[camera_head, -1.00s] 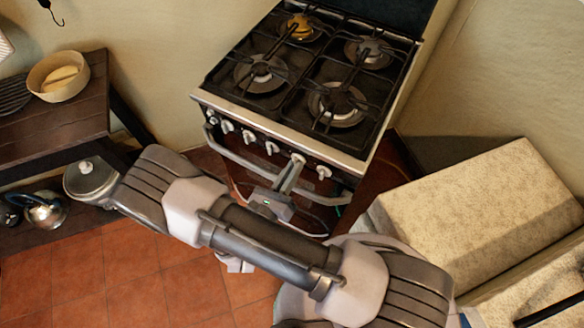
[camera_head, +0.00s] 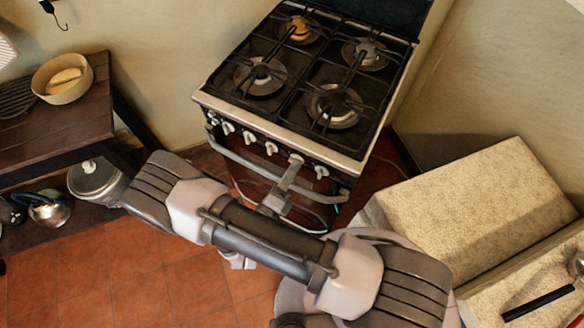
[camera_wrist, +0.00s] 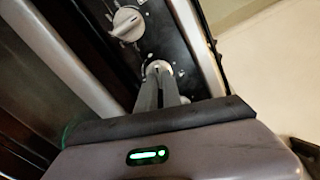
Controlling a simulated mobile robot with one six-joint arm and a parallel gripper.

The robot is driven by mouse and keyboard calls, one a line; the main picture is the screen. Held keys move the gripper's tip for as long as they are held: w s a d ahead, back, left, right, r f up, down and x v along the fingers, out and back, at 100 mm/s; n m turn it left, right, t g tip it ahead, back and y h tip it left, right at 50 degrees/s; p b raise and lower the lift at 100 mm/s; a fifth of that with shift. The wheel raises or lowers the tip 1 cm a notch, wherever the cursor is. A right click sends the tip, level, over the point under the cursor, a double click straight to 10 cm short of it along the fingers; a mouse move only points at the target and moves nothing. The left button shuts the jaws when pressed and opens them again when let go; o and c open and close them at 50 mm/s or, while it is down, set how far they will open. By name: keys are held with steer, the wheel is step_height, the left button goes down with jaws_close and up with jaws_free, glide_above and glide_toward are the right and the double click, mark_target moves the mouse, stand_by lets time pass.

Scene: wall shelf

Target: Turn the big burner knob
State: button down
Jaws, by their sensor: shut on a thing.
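The stove (camera_head: 270,135) has a row of white knobs along its front panel. My gripper (camera_head: 295,163) reaches up to the panel from below, and its fingers are shut on a white knob (camera_wrist: 158,67), second from the right in the row. In the wrist view the two fingers (camera_wrist: 160,85) close around this knob, and only its top shows. Another white knob (camera_wrist: 127,22) sits beyond it, clear of the fingers. The rightmost knob (camera_head: 321,172) is free, just right of my gripper. I cannot tell which burner the held knob serves.
An oven handle bar (camera_head: 250,161) runs below the knobs, close to my gripper. A pale speckled counter block (camera_head: 480,205) stands to the right. A wooden shelf table (camera_head: 60,130) with a bowl (camera_head: 62,80) stands at the left. Tiled floor lies open at lower left.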

steer(key=shift+n, duration=0.8)
steer(key=c, duration=1.5)
jaws_free()
steer(key=shift+s, duration=0.1)
steer(key=p+v, duration=0.2)
steer(key=v, duration=1.5)
steer(key=shift+p, duration=0.3)
steer(key=shift+s+a, duration=0.1)
steer(key=shift+s, duration=0.05)
